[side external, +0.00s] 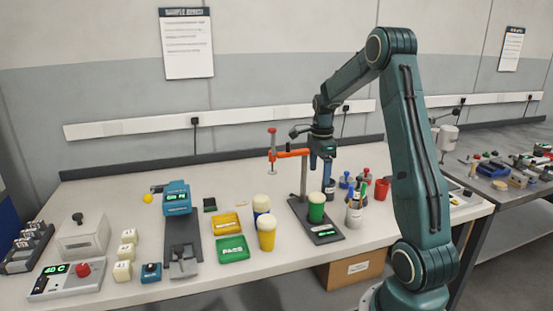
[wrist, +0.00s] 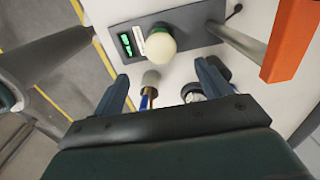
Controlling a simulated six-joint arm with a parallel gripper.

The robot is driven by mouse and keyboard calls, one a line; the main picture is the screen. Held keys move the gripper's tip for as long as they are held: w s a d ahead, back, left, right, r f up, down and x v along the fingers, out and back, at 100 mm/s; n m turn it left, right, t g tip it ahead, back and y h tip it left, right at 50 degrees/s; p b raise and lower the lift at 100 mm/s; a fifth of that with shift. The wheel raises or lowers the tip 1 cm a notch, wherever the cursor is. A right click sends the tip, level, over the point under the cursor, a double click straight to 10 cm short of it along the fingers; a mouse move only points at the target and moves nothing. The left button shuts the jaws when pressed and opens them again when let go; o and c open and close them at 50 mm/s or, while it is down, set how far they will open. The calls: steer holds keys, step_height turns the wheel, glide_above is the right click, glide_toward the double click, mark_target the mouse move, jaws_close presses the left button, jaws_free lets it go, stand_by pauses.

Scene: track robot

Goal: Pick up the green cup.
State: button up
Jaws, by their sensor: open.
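The green cup (side external: 316,212) stands upright on the dark base of a drill-like stand in the side view, topped with a cream dome. In the wrist view the green cup (wrist: 184,38) shows mostly its cream top, just beyond my fingertips. My gripper (side external: 328,186) hangs behind and slightly right of the cup, close to it in the picture; the exact gap is unclear. In the wrist view my gripper (wrist: 160,72) has its two blue fingers spread wide with nothing held between them.
The stand's dark base (side external: 328,239) carries a post with an orange arm (side external: 288,153), close to my gripper's left. A yellow cup (side external: 267,238) and a blue cup (side external: 257,214) stand left. A pen holder (side external: 353,218) and red cup (side external: 382,190) stand right.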

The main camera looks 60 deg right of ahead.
mark_target(318, 195)
steer(key=shift+f, duration=0.1)
steer(key=shift+f, duration=4.2)
steer(key=shift+f, duration=2.6)
steer(key=c, duration=1.2)
steer(key=shift+r, duration=0.15)
